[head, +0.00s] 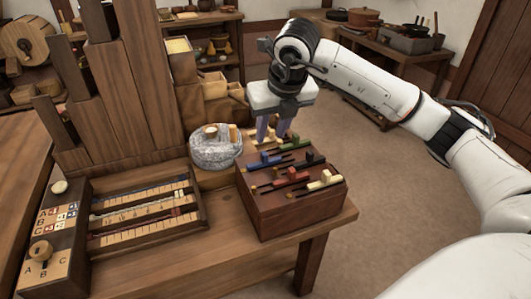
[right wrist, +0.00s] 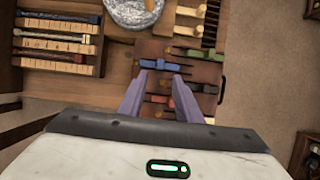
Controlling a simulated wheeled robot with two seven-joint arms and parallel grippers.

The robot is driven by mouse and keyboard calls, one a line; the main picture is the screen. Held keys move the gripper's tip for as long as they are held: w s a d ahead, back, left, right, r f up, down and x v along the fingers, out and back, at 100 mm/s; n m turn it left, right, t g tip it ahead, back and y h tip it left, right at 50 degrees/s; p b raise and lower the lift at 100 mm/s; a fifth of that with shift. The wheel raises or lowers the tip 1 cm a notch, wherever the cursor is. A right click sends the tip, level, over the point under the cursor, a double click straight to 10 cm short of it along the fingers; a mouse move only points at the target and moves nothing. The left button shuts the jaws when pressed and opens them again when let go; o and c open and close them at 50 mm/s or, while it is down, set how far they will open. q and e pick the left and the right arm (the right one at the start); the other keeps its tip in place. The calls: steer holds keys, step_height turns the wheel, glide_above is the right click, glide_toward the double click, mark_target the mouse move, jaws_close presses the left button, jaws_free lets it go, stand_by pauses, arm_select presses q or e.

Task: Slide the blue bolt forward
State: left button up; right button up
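A reddish-brown wooden box (head: 262,212) stands on the table and has several coloured bolts lying across its top. The blue bolt (head: 270,157) is near the far left part of the top; in the right wrist view the blue bolt (right wrist: 160,65) lies across, just beyond the fingertips. My right gripper (head: 273,138) has purple fingers pointing down over the far part of the box. In the right wrist view its fingers (right wrist: 160,78) are spread apart with nothing between them. I cannot tell whether they touch the blue bolt. My left gripper is not in view.
Green (head: 295,144), black (head: 313,158), red (head: 292,174) and cream (head: 326,179) bolts lie close around the blue one. A grey stone quern (head: 214,152) stands left of the box. A slotted tray (head: 140,216) is further left. Floor is open to the right.

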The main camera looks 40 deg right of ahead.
mark_target(265, 153)
steer(key=x, duration=1)
steer(key=shift+b, duration=0.3)
steer(key=shift+c, duration=0.4)
jaws_close()
steer(key=shift+d, duration=0.1)
